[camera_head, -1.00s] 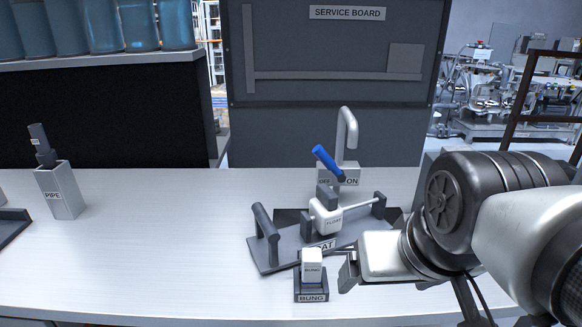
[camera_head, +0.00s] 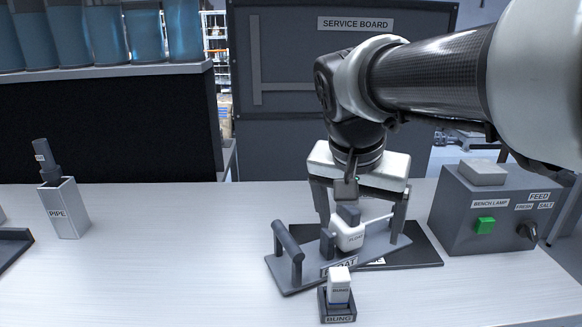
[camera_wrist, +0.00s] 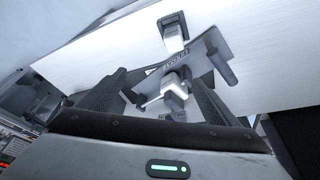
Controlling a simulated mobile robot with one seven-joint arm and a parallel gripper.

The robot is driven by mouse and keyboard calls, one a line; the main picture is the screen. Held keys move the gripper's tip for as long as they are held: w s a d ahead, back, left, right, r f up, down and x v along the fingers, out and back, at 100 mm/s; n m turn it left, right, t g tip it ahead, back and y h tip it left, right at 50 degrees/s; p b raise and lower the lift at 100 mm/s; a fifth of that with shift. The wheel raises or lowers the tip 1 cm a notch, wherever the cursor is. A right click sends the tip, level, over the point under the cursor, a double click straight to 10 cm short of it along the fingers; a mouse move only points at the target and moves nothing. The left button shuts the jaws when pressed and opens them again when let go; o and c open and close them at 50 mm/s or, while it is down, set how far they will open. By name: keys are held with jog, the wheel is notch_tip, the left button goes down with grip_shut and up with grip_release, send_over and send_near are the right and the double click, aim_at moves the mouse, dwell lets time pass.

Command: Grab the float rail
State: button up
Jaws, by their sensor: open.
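The float unit is a grey plate (camera_head: 309,270) labelled FLOAT on the bench. A dark raised bar (camera_head: 286,240) stands at its left end. A white float block (camera_head: 349,236) with a dark top sits on it, with a thin light rod (camera_head: 378,219) running right. My gripper (camera_head: 361,228) points down over the plate, jaws apart on either side of the float block and rod. Contact cannot be told. In the wrist view, the white block (camera_wrist: 173,88) lies between my spread fingers, and the dark bar (camera_wrist: 222,62) is beyond the right finger.
A bung in its holder (camera_head: 338,312) stands in front of the plate. A control box (camera_head: 487,211) with a green button is to the right. A pipe in a square holder (camera_head: 66,208) is at left. The bench between pipe and plate is clear.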

aim_at(334, 225)
jog(key=w+a+f+m+g+h, duration=0.1)
jog(key=w+a+m, duration=0.1)
jog(key=w+m, duration=0.35)
jog(key=w+a+f+m+g+h, duration=0.1)
jog(key=w+a+m, duration=0.15)
jog(key=w, duration=0.65)
jog(key=b+x, duration=0.2)
jog(key=x, duration=0.9)
jog(key=shift+f+b, duration=0.3)
jog(key=shift+f, duration=0.05)
jog(key=shift+d+b+x, duration=0.15)
jog(key=shift+b+x, duration=0.25)
jog(key=shift+x, duration=1)
jog(key=shift+d+b+x, duration=0.2)
jog(key=shift+b+x, duration=0.2)
jog(key=shift+x, duration=0.95)
jog(key=shift+s+r, duration=0.15)
jog(key=shift+c, duration=0.2)
jog(key=shift+r, duration=0.1)
jog(key=c, duration=1.7)
